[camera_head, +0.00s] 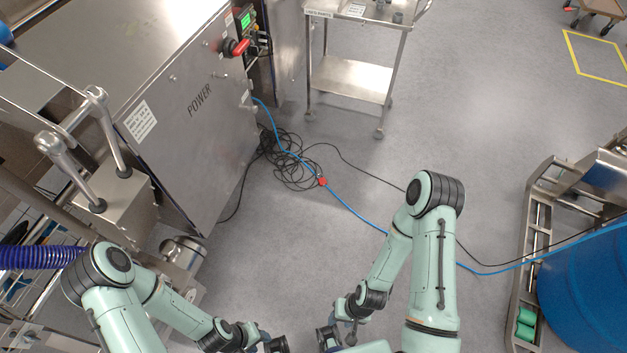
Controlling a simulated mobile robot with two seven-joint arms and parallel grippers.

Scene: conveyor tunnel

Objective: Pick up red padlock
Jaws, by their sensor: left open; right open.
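A small red object (322,182), which may be the red padlock, lies on the floor by the blue hose and black cable; it is too small to make out its shape. A larger red piece (237,47) sits on the front of the steel power cabinet, below a green-lit display; I cannot tell whether it is a switch handle or a padlock. My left gripper (275,344) and my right gripper (328,340) are at the bottom edge, partly cut off. Both are open, well apart from either red thing, and no object shows between their fingers.
The steel power cabinet (185,115) stands at left. A tangled black cable (288,165) and blue hose (350,208) cross the floor. A steel cart (350,78) stands at the back. A blue drum (590,285) and metal frame are at right. The central floor is otherwise clear.

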